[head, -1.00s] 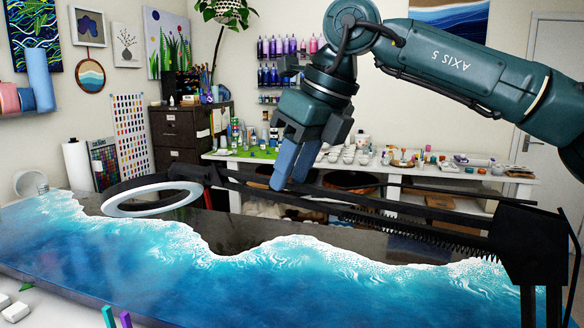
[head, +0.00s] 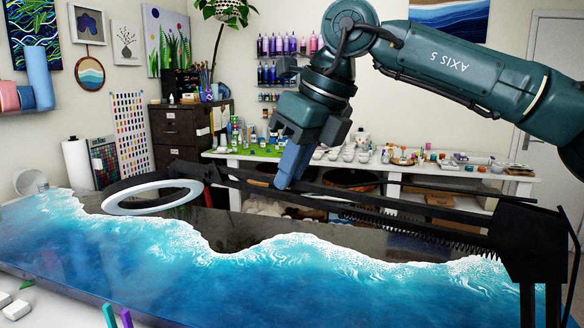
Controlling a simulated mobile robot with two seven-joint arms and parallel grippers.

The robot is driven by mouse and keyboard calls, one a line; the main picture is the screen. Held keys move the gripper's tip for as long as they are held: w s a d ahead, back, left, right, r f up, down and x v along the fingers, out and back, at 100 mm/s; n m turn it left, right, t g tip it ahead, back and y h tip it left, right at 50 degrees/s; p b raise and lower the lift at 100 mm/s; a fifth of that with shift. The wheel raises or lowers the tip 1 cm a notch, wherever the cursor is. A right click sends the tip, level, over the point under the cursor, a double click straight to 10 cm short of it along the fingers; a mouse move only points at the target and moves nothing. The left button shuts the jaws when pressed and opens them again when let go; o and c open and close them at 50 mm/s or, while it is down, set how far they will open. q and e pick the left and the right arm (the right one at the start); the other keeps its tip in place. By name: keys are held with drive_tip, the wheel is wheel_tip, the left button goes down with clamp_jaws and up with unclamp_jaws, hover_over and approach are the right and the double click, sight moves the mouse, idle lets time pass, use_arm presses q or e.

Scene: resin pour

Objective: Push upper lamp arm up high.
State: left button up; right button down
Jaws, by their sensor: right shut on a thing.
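The desk lamp has a long black arm (head: 350,197) running from a black joint block (head: 530,243) at right to a ring lamp head (head: 152,197) with a pale ring at left. Its upper bar slopes gently, low over the table. My right gripper (head: 285,182) points down from above, its blue fingers close together at the upper bar, left of its middle. It is shut on the upper lamp arm; the fingers hide the exact contact. My left gripper is not in view.
A blue and white wave-patterned resin table (head: 260,285) lies under the lamp. A white bench (head: 470,172) with bottles and cups stands behind. A teal stick (head: 109,316) and a purple stick (head: 126,319) stand at the front left.

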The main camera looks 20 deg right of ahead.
drive_tip(key=shift+r, duration=0.1)
drive_tip(key=shift+r, duration=0.5)
drive_tip(key=s+d+r+t+y+b, duration=0.1)
drive_tip(key=s+r+t+y+b, duration=0.1)
drive_tip(key=r, duration=0.5)
drive_tip(key=s+d+r+t+y+b, duration=0.1)
drive_tip(key=s+d+r+t+y, duration=0.1)
drive_tip(key=r, duration=0.5)
drive_tip(key=shift+s+d+r+t+b, duration=0.15)
drive_tip(key=shift+s+d+t+b, duration=0.25)
drive_tip(key=shift+t, duration=0.3)
drive_tip(key=shift+a, duration=0.1)
drive_tip(key=c, duration=1.5)
unclamp_jaws()
drive_tip(key=shift+o, duration=0.2)
